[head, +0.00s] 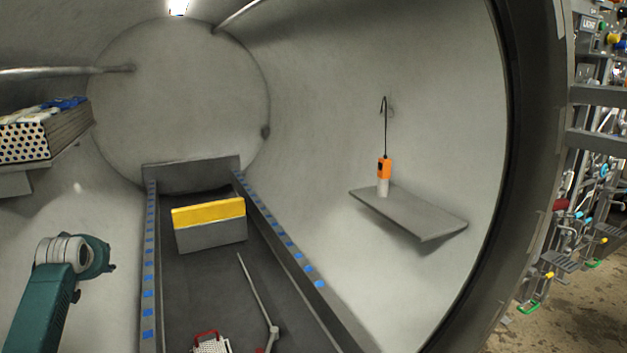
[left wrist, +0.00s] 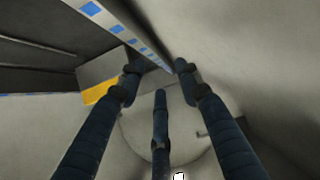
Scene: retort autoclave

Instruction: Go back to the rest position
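My left arm comes in at the lower left of the head view, with its teal and grey wrist end (head: 97,257) raised left of the rail track. The fingers of the left gripper (left wrist: 158,78) show only in the left wrist view. They are dark, ribbed and spread apart, with nothing between them. The gripper is open and empty, inside the chamber and pointing towards its round end wall (head: 180,100). My right gripper is in neither view.
A grey block with a yellow top (head: 210,222) stands on the track floor. Nearer lie a thin grey rod (head: 258,297) and a red-handled perforated item (head: 210,343). A right shelf (head: 425,218) holds an orange device (head: 384,168). A perforated basket (head: 25,143) sits at left.

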